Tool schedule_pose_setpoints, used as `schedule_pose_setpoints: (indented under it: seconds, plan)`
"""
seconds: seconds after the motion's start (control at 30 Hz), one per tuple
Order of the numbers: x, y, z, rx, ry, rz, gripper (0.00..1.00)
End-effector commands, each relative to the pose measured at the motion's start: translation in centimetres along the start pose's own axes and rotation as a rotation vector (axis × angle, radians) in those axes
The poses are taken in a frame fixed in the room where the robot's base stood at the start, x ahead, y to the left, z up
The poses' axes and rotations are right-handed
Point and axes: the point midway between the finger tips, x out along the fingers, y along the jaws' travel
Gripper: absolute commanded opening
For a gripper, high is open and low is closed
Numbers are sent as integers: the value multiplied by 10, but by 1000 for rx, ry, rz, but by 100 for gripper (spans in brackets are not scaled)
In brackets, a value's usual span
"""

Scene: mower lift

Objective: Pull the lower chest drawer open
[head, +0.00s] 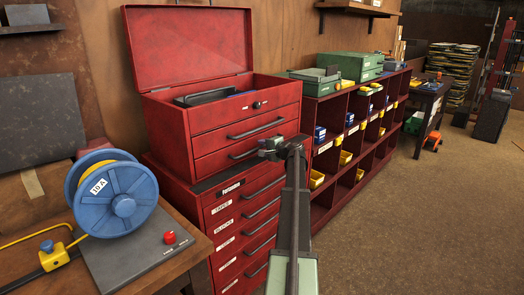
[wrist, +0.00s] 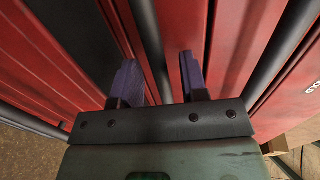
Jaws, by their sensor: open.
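The red tool chest (head: 222,112) stands with its lid raised, on top of a red drawer cabinet. Its lower chest drawer (head: 212,164) looks shut, flush with the front. The drawer's dark bar handle (head: 243,153) is partly hidden behind my gripper (head: 268,148), which is at the handle's right part. In the wrist view my gripper (wrist: 158,82) is open, with one purple finger on each side of a dark bar (wrist: 151,40), which looks like this handle. I cannot tell whether either finger touches it. The upper chest drawer (head: 225,135) also looks shut.
The labelled cabinet drawers (head: 228,215) below have similar bar handles close under my gripper. A bench with a blue cable reel (head: 122,200) stands at the left. Red shelving with bins (head: 345,140) stands at the right. The floor (head: 430,215) at the front right is clear.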

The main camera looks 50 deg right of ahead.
Motion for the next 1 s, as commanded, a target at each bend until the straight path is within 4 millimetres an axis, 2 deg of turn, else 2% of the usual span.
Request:
schedule_pose_setpoints:
  seconds: [0.1, 0.33, 0.6, 1.0]
  plan:
    - [10, 1, 0, 0, -1, 1, 40]
    - [11, 0, 0, 0, 0, 1, 40]
    - [11, 0, 0, 0, 0, 1, 0]
    - [11, 0, 6, -2, -8, 1, 0]
